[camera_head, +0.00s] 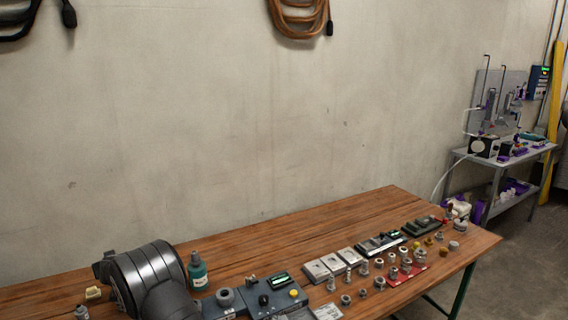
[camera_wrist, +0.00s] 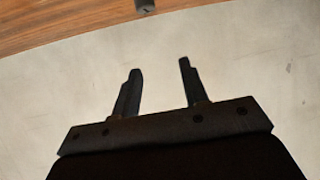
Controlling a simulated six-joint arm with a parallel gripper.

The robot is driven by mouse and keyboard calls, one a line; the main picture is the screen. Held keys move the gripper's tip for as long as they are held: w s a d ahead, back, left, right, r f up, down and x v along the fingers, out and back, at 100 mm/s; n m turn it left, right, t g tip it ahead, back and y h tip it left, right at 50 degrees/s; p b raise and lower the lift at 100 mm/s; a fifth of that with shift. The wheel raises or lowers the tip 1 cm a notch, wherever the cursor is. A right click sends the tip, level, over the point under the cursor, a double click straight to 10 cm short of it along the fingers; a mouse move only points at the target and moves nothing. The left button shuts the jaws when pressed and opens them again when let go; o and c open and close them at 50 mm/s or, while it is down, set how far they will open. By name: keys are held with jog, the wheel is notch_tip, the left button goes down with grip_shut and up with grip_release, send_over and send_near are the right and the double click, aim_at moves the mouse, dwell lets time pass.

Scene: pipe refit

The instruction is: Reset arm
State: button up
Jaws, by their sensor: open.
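My gripper (camera_wrist: 158,85) shows in the wrist view as two dark fingers standing well apart, with nothing between them. Behind the fingers is the pale wall, with a strip of the wooden table (camera_wrist: 60,28) along the top of that view. In the head view, a dark grey rounded part of my arm (camera_head: 150,280) stands at the lower left over the table (camera_head: 240,250). The gripper itself does not show in the head view.
A teal bottle (camera_head: 197,270) and a grey-blue device (camera_head: 275,297) stand beside my arm. Several metal fittings (camera_head: 380,283) and grey plates (camera_head: 317,271) cover the table's right half. The back of the table is clear. A shelf cart (camera_head: 505,160) stands far right.

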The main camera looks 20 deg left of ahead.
notch_tip(320, 180, up, 7)
jog(key=shift+r, duration=0.15)
dwell(0.6)
dwell(0.3)
notch_tip(320, 180, down, 9)
jog(key=shift+r, duration=0.2)
dwell(0.7)
dwell(0.5)
jog(key=shift+d+f, duration=0.1)
jog(key=shift+f, duration=2.55)
jog(key=v, duration=1.1)
dwell(0.4)
jog(key=shift+s, duration=0.1)
dwell(0.6)
